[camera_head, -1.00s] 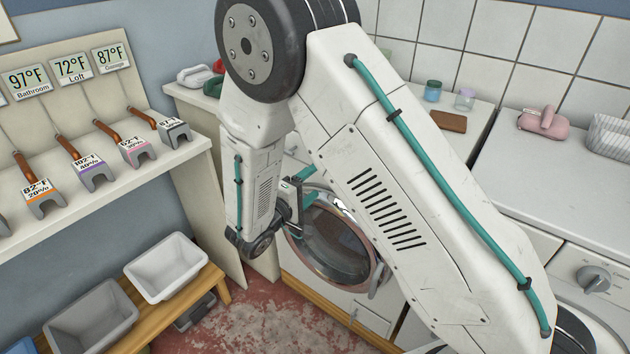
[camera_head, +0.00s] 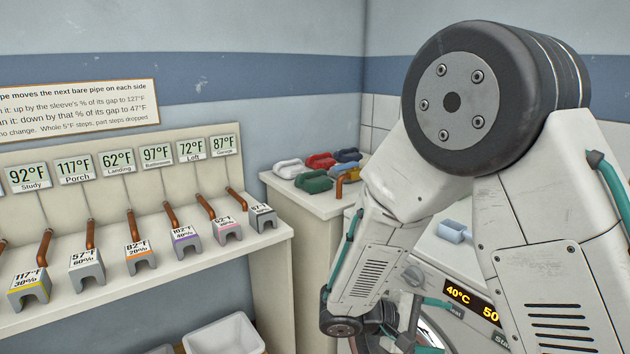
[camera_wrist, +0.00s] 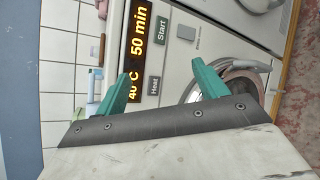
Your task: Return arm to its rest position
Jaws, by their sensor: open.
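My arm is folded on the right of the head view, with a big round joint at the top and the forearm hanging down. My gripper (camera_head: 432,327) is low in the head view, partly hidden by my own arm and close to the front of a white washing machine (camera_head: 470,275). In the wrist view my gripper (camera_wrist: 162,86) shows two teal fingers spread apart with nothing between them. Beyond them are the machine's display (camera_wrist: 138,40), reading 40°C and 50 min, and its round door (camera_wrist: 230,85).
A shelf (camera_head: 150,290) on the left carries several grey sleeves with copper pipes under temperature signs. Several coloured irons (camera_head: 315,180) sit on the corner counter. A white bin (camera_head: 225,338) stands below. A blue scoop-like object (camera_head: 452,232) lies on the machine top.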

